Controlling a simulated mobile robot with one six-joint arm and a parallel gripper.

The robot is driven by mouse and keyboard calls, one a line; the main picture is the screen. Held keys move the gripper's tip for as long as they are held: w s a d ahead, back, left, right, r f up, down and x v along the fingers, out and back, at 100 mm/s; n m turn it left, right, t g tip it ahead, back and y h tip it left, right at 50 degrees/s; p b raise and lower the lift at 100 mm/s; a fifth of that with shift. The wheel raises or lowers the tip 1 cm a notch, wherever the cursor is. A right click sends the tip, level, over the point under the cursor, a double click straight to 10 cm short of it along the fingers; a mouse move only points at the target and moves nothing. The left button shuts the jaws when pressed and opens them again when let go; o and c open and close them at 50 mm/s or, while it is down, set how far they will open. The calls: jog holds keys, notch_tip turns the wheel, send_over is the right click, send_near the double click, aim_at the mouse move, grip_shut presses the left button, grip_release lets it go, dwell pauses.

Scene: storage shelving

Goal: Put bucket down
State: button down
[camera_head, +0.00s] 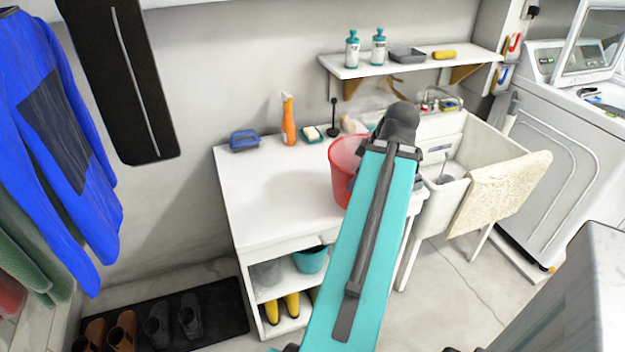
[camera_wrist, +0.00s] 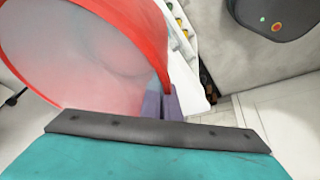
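The red bucket (camera_head: 345,163) is at the right part of the white cabinet top (camera_head: 270,190) in the head view, partly hidden behind my teal arm. In the wrist view the bucket (camera_wrist: 85,50) fills the upper left, with its open mouth towards the camera, and looks empty. My arm hides most of the gripper in the head view. I cannot tell whether the bucket's base touches the cabinet top.
A blue box (camera_head: 244,140), an orange spray bottle (camera_head: 288,122) and a soap dish (camera_head: 311,135) stand along the cabinet's back. A white sink (camera_head: 470,150) with a draped towel (camera_head: 500,190) is to the right. The cabinet top's left and front are clear. A wall shelf (camera_head: 425,62) hangs above.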

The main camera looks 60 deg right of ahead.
aim_at(339, 177)
jog(key=shift+w+d+r+p, duration=0.1)
jog(key=shift+w+d+p, duration=0.05)
jog(key=shift+w+p, duration=0.45)
jog(key=shift+w+d+p, duration=0.1)
jog(key=shift+w+p, duration=0.35)
jog(key=shift+w, duration=0.15)
jog(key=shift+w+d+p, duration=0.1)
jog(key=shift+w+p, duration=0.05)
jog(key=shift+p, duration=0.55)
jog(key=w+p, duration=0.2)
jog(key=p, duration=0.5)
jog(key=shift+d, duration=0.2)
jog(key=w+d+f+p, duration=0.1)
jog(key=w+d+p, duration=0.1)
jog(key=w, duration=0.8)
jog(key=shift+w+d+f+p, duration=0.15)
jog(key=shift+w+f+p, duration=0.15)
jog(key=shift+p, duration=0.15)
jog(key=shift+f, duration=0.1)
notch_tip(339, 177, down, 3)
jog(key=shift+f+p, duration=0.2)
jog(key=shift+p, duration=0.65)
jog(key=c, duration=2.5)
grip_release()
jog(key=shift+f, duration=0.15)
